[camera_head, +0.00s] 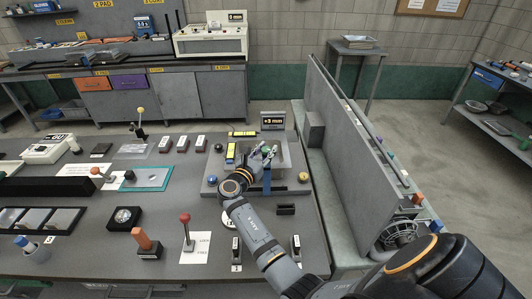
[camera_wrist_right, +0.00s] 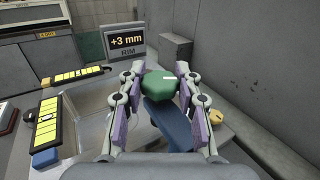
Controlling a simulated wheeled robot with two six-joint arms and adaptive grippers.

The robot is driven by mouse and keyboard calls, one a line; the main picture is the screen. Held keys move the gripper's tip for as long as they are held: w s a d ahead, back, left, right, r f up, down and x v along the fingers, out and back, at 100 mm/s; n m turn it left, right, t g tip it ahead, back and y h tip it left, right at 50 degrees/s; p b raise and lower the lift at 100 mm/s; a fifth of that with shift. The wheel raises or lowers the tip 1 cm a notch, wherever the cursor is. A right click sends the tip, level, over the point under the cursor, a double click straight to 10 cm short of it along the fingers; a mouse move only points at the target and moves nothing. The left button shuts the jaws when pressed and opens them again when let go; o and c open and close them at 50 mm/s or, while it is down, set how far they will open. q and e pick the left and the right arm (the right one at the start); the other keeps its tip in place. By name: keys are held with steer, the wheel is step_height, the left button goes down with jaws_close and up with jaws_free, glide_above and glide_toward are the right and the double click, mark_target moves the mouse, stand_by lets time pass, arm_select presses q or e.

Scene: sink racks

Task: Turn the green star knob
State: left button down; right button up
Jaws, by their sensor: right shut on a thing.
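The green star knob (camera_head: 266,149) sits on a grey fixture at the right part of the bench. In the right wrist view the knob (camera_wrist_right: 160,84) is between the two fingers, with a white mark on its top, above a blue bracket (camera_wrist_right: 168,125). My right gripper (camera_head: 265,152) is shut on the knob, with a purple-padded finger on each side; the wrist view shows it too (camera_wrist_right: 160,95). A display (camera_head: 273,120) behind the knob reads "+3 mm" over "RIM" in the wrist view (camera_wrist_right: 127,44). My left gripper is not in view.
Two yellow bars (camera_head: 231,152) (camera_head: 242,134) lie left of and behind the knob. A brass ball (camera_head: 303,177) is to its right. A tall grey partition (camera_head: 350,150) stands close on the right. A red-topped lever (camera_head: 185,218) stands at the front left.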

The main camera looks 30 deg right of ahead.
mark_target(266, 149)
steer(key=shift+r, duration=0.15)
steer(key=o, duration=1.2)
step_height(266, 149, up, 10)
steer(key=shift+f, duration=0.1)
stand_by(0.7)
